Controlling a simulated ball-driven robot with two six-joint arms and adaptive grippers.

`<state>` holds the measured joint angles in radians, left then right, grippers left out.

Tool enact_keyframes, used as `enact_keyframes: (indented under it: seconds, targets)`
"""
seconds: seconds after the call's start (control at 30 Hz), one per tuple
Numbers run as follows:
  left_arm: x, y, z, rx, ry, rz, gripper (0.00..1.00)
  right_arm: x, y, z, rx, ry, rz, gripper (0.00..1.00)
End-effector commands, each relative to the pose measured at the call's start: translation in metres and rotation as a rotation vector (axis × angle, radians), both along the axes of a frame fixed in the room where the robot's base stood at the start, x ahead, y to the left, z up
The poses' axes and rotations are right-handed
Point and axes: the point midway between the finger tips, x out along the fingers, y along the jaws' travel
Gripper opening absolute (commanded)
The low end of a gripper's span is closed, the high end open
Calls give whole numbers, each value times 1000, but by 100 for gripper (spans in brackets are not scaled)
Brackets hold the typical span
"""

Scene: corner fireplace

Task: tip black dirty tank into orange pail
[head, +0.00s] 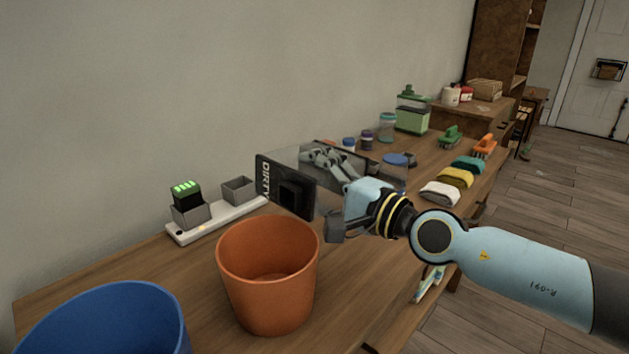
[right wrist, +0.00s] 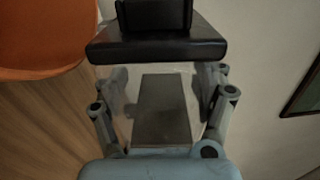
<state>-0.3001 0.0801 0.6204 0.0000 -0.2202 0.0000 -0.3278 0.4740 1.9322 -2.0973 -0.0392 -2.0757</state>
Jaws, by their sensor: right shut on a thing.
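The black dirty tank (head: 285,187) has a black end face with white "DIRTY" lettering running downward, and a clear body behind it. My right gripper (head: 326,160) is shut on its body and holds it in the air, just behind and right of the orange pail's rim. In the right wrist view the tank's black end (right wrist: 155,50) lies across the front of my fingers (right wrist: 160,88). The orange pail (head: 267,290) stands upright on the bench, its visible inside empty; its side also shows in the right wrist view (right wrist: 45,35). My left gripper is out of view.
A blue bucket (head: 110,325) stands front left. A white charging strip (head: 222,222) with a green-lit battery (head: 186,191) lies along the wall. Jars, folded cloths (head: 455,178) and brushes (head: 484,147) fill the bench's far right. Bare wood (head: 365,275) lies right of the pail.

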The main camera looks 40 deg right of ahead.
Motion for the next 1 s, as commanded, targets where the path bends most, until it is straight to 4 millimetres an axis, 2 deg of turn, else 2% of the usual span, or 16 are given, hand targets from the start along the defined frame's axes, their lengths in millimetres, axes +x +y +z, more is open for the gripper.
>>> enact_keyframes:
  seconds: [0.27, 0.4, 0.73, 1.0]
  targets:
    - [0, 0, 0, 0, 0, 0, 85, 0, 0, 1, -2, -2, 0, 27]
    - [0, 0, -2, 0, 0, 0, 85, 0, 0, -1, -66, -11, 0, 27]
    - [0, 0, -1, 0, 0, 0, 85, 0, 0, 0, -69, -12, 0, 27]
    - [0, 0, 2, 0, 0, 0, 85, 0, 0, 2, -138, -22, 0, 27]
